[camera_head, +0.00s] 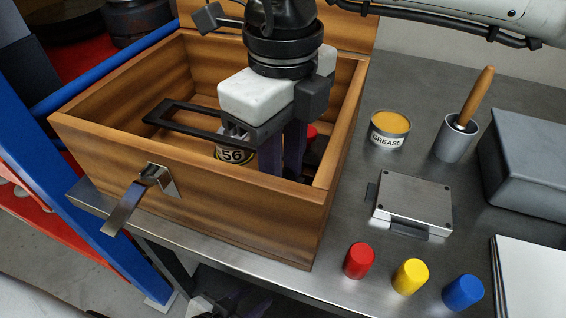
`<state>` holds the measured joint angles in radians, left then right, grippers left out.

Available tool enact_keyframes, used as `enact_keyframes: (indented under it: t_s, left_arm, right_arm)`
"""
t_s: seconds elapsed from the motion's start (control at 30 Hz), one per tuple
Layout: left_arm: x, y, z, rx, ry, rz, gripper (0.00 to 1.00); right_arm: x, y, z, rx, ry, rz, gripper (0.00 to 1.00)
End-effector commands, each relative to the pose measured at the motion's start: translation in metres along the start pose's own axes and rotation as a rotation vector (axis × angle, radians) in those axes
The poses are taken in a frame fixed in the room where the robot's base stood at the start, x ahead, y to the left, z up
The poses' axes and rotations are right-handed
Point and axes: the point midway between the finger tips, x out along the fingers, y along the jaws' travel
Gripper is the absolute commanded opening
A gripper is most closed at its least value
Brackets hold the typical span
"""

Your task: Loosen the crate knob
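An open wooden crate (310,225) stands on the metal bench, with a metal latch (150,185) hanging on its front. A small red part (311,131) shows just behind and right of the fingers. I cannot tell if it is the knob or if the fingers touch it. A can marked 56 (233,156) stands left of the fingers.
A black rectangular frame (172,122) extends across the crate's inside beside the gripper. Right of the crate are a grease tin (388,130), a cup with a wooden-handled tool (456,138), a flat metal box (413,203), and red (359,261), yellow (410,277) and blue (463,293) cylinders.

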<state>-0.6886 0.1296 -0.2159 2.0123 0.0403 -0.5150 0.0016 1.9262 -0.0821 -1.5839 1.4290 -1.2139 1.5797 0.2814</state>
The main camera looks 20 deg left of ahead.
Motion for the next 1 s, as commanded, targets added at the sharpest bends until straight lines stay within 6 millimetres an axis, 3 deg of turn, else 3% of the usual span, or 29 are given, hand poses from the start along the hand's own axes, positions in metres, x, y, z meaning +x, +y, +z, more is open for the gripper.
enact_keyframes:
  t_s: [1.0]
  left_arm:
    - [-0.0038,0.0004,-0.0007,0.001,-0.004,-0.001,0.34]
  right_arm:
    - [-0.0011,-0.0002,0.0001,-0.963,-0.001,-0.001,0.02]
